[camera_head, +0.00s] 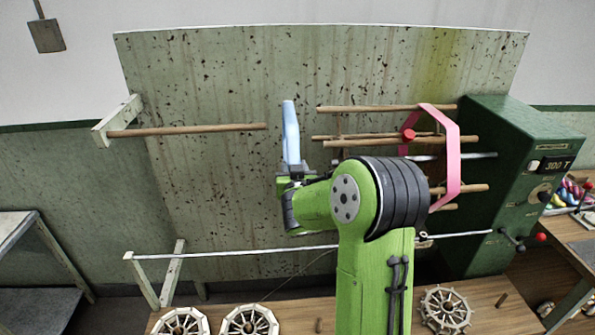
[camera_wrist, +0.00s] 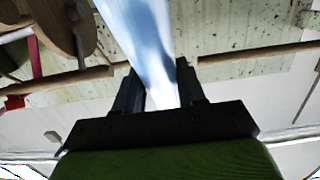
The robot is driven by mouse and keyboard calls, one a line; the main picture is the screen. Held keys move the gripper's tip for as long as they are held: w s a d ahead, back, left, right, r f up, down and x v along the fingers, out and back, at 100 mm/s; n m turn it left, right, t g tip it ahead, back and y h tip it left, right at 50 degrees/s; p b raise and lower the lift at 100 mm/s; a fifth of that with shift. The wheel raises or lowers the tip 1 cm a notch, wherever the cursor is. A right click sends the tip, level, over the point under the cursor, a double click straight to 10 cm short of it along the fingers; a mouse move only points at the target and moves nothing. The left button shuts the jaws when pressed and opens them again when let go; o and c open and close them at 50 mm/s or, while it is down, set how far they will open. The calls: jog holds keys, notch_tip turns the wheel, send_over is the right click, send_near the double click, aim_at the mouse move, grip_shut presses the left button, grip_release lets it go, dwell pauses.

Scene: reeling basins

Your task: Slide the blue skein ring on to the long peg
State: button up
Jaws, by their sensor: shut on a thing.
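The blue skein ring (camera_head: 291,128) stands upright and shows nearly edge-on in the head view, so its opening is hidden. My gripper (camera_head: 293,168) is shut on its lower part. A long wooden peg (camera_head: 195,130) sticks out to the right from a white bracket at the left. Its free end lies left of the ring, with a small gap between them in the picture. In the wrist view the blue band (camera_wrist: 150,45) runs up from between the fingers (camera_wrist: 160,90). A wooden bar shows behind it there; I cannot tell which one.
A reel of several wooden pegs (camera_head: 385,108) stands right of the ring, with a pink ring (camera_head: 453,150) around it. A green machine housing (camera_head: 515,170) is farther right. A thin metal rod (camera_head: 235,252) crosses below. Spoked wheels (camera_head: 250,321) lie on the wooden table.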

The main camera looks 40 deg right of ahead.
jog(key=w+a+b, duration=0.3)
jog(key=a+b, duration=0.2)
jog(key=a, duration=0.1)
jog(key=shift+w+r, duration=0.3)
jog(key=shift+r, duration=0.15)
jog(key=w+a+b, duration=0.3)
jog(key=a, duration=0.3)
jog(key=shift+w+b, duration=0.3)
jog(key=shift+b, duration=0.1)
dwell(0.4)
